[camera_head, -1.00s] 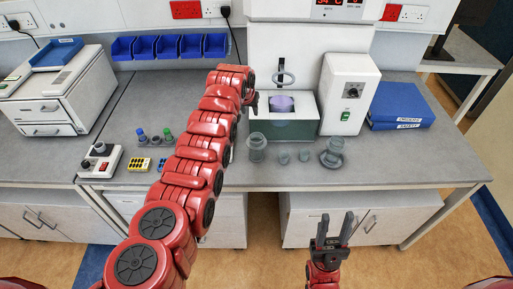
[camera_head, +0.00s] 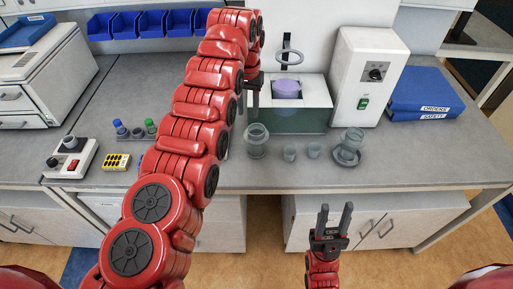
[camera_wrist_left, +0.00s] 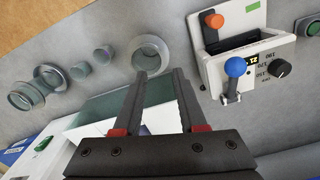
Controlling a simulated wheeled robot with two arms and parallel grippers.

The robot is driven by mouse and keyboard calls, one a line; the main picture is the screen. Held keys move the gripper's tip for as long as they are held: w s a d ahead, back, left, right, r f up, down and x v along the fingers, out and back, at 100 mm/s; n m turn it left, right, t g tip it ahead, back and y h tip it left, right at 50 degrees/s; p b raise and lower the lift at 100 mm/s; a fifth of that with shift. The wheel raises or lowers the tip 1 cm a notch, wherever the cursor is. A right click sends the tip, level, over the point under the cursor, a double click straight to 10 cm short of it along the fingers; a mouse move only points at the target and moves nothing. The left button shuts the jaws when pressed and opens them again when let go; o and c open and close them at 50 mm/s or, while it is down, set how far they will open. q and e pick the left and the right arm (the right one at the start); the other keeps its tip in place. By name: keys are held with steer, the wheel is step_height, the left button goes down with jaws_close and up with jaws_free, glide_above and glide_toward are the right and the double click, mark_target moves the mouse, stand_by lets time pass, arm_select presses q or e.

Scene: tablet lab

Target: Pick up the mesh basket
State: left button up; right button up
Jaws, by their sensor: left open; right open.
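No mesh is clearly resolved, so I cannot tell which item is the mesh basket. Candidates are two small grey-green cups (camera_head: 290,153) and (camera_head: 313,150), a glass jar (camera_head: 256,142) to their left and a flared vessel (camera_head: 349,147) to their right. In the left wrist view the jar (camera_wrist_left: 152,52) is just beyond my fingertips, with the cups (camera_wrist_left: 103,54) and flared vessel (camera_wrist_left: 46,86) leftward. My left gripper (camera_head: 253,82) is open and empty, beside the tank's left side, partly hidden by my arm. My right gripper (camera_head: 335,207) is open and empty, before the bench.
A tank (camera_head: 308,119) holding a purple item (camera_head: 287,89) stands behind the glassware, with a ring (camera_head: 289,57) above. A white control box (camera_head: 364,85) and blue binders (camera_head: 426,97) are to the right. A device with orange and blue knobs (camera_wrist_left: 236,75) is near my left gripper.

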mark_target(249, 138)
arm_select(q)
step_height(249, 138, down, 8)
steer(key=p, duration=0.2)
steer(key=shift+f+p, duration=0.1)
steer(key=shift+p, duration=0.25)
step_height(249, 138, down, 3)
steer(key=shift+r, duration=0.1)
steer(key=shift+w+f, duration=0.1)
steer(key=shift+f, duration=0.9)
jaws_close()
